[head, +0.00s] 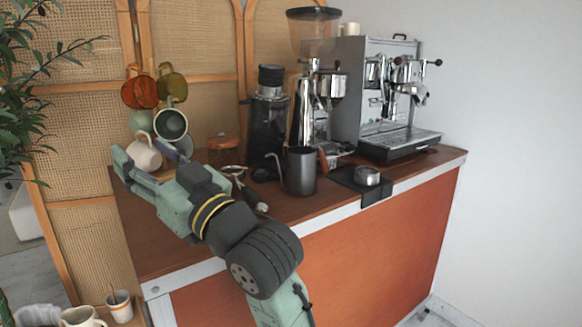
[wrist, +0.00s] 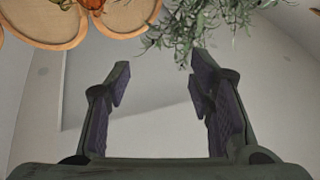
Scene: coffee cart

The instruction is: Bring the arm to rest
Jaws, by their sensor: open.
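My gripper (head: 146,158) is over the left end of the counter, with its fingers pointing up and to the left. In the wrist view my gripper (wrist: 158,90) is open, with two dark padded fingers wide apart and nothing between them. In the head view a cream mug (head: 143,152) shows in line with the fingers; I cannot tell how far apart they are in depth. My arm runs from the bottom centre up to the left, over the counter's front edge, and hides part of the counter top.
Several mugs, one orange (head: 139,92), cluster by the gripper. The wooden counter (head: 170,250) holds a grinder (head: 315,80), a grey pitcher (head: 301,172), a portafilter (head: 245,190) near my arm, and an espresso machine (head: 375,90). A plant (head: 18,100) stands left; its leaves (wrist: 195,25) show beyond the fingers.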

